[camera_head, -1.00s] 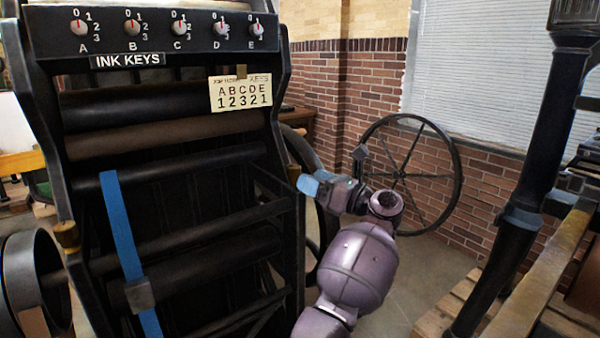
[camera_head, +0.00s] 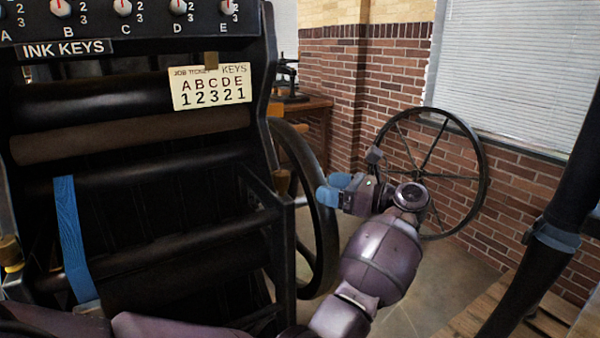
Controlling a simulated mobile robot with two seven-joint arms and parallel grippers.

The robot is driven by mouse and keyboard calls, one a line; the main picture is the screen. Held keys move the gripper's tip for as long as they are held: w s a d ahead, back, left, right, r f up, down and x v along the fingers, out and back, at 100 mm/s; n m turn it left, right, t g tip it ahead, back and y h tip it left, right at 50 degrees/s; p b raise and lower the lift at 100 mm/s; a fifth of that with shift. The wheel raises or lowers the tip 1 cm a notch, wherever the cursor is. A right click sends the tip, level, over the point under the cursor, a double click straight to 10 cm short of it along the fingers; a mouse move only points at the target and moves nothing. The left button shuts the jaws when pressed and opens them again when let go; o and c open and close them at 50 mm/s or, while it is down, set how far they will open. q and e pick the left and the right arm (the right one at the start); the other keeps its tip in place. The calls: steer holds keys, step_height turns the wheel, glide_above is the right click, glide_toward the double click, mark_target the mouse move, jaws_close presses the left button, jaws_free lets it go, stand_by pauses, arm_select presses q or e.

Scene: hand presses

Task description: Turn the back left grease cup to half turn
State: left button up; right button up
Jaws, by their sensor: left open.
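A small brass-coloured cup (camera_head: 282,182) sits on the right side frame of the black press. Another brass-coloured cup (camera_head: 11,252) shows on the left side frame at the picture's left edge. I cannot tell from this view which of them is the back left grease cup, and their turn marks are too small to read. My left gripper (camera_head: 334,188), with blue fingertips, is right of the right-hand cup, with a gap between them in the picture. It points left, is open, and holds nothing. My right gripper is not in view.
The press has a row of ink keys (camera_head: 123,8), a job ticket card (camera_head: 210,86) and a blue strap (camera_head: 68,225). A large spoked wheel (camera_head: 478,172) stands behind my gripper, and a dark flywheel rim (camera_head: 328,240) is close by. A dark post (camera_head: 548,238) stands at right.

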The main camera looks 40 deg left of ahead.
mark_target(289, 178)
arm_select(q)
steer(key=a, duration=0.3)
steer(key=s+a, duration=0.1)
steer(key=a, duration=0.3)
steer(key=s+a+p, duration=0.1)
steer(key=a, duration=0.2)
steer(key=shift+s+a+r, duration=0.15)
steer(key=shift+s+a, duration=0.1)
steer(key=shift+a, duration=0.05)
steer(key=c, duration=0.9)
